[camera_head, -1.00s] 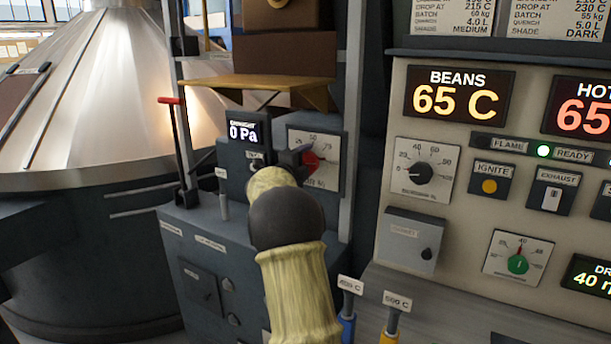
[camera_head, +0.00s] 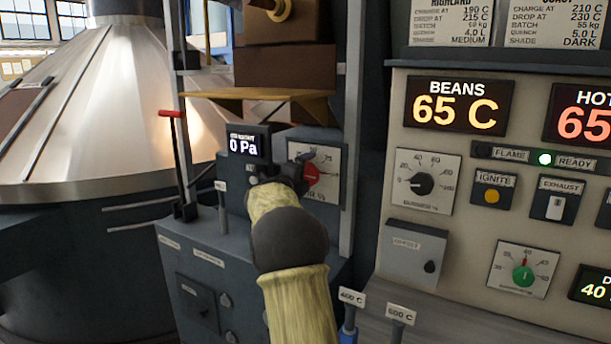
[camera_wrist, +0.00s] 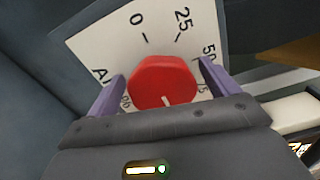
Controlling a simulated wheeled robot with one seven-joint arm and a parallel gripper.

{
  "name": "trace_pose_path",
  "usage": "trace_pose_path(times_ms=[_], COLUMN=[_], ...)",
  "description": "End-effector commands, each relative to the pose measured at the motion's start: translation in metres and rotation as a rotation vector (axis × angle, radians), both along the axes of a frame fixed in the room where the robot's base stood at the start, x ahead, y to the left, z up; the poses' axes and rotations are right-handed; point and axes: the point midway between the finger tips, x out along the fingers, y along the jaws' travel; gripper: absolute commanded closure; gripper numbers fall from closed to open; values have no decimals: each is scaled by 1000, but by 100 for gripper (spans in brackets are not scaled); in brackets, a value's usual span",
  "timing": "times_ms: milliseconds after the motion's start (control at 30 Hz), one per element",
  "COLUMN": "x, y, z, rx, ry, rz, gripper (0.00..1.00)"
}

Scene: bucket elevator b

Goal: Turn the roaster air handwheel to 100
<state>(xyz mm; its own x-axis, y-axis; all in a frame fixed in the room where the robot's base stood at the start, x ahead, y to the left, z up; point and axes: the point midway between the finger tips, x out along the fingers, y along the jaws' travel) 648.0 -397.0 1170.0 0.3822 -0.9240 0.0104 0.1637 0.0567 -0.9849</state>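The roaster air handwheel is a red knob (camera_head: 311,174) on a pale dial plate (camera_head: 328,160) on the grey cabinet. In the wrist view the red knob (camera_wrist: 163,82) carries a white mark on its lower side. The dial plate (camera_wrist: 90,48) reads 0, 25 and 50, with further numbers partly covered. My gripper (camera_head: 298,170) is at the knob, and its body hides part of the plate. In the wrist view the purple fingers of my gripper (camera_wrist: 161,70) stand on either side of the knob, seemingly with narrow gaps, so it looks open around it.
A display (camera_head: 246,145) reading 0 Pa is left of the dial. A red-tipped lever (camera_head: 172,114) stands further left. A brown shelf (camera_head: 262,101) overhangs the dial and a grey post (camera_head: 352,120) rises just right of it. The cream control panel (camera_head: 393,180) is further right.

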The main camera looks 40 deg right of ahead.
Motion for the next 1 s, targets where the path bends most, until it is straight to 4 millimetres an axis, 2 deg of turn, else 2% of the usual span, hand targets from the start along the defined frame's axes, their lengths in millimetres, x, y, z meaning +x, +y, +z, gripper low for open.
trace_pose_path(times_ms=[267, 467, 1000], x=[0, -6, -46], y=[1, 17, 115], z=[1, 0, -2], rx=[-2, -2, -2], ry=[0, 1, 0], rz=[1, 3, 4], gripper=[14, 14, 14])
